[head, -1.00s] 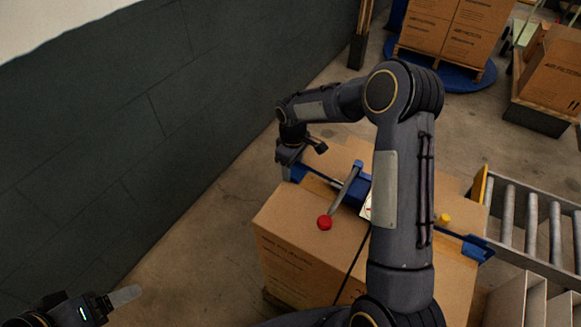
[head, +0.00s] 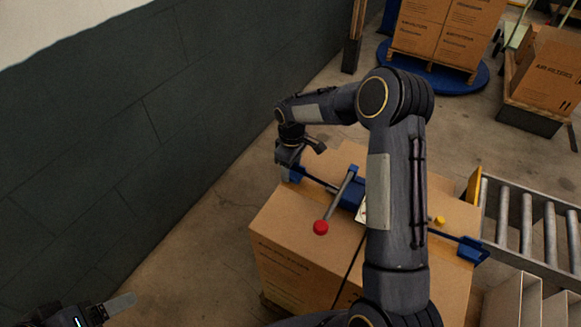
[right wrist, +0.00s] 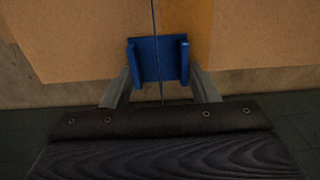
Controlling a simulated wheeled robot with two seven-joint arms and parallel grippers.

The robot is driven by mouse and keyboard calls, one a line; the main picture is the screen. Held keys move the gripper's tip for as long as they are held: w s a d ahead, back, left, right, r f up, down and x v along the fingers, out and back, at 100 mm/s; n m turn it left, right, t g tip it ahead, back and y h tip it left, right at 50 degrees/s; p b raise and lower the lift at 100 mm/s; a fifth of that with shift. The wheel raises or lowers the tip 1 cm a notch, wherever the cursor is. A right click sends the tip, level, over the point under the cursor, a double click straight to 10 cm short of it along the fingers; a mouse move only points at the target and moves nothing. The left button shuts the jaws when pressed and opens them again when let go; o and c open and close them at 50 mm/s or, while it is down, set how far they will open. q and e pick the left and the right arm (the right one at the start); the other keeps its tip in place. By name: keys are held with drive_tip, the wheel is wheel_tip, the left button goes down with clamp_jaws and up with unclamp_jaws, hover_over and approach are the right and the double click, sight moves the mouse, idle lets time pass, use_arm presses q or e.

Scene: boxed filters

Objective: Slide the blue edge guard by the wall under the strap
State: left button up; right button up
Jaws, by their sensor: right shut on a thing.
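The blue edge guard by the wall (head: 296,174) is at the carton's wall-side top edge, mostly hidden by my right gripper (head: 290,161). In the right wrist view the guard (right wrist: 158,58) sits between the two fingers of my right gripper (right wrist: 162,88), which is shut on it. The thin dark strap (right wrist: 153,15) runs down the carton to the guard and shows again at its lower end. The strap (head: 318,181) also crosses the carton top. My left gripper (head: 122,303) is at the lower left, far from the carton, with one pale finger showing.
A blue tensioner (head: 349,192) with a red-knobbed lever stands on the carton (head: 290,228). Another blue guard (head: 472,250) is at the right edge. The dark wall (head: 150,130) is at left, with bare floor between. A roller conveyor (head: 527,222) is at right.

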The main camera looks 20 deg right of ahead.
drive_tip(key=o, duration=1.1)
drive_tip(key=shift+c, duration=0.2)
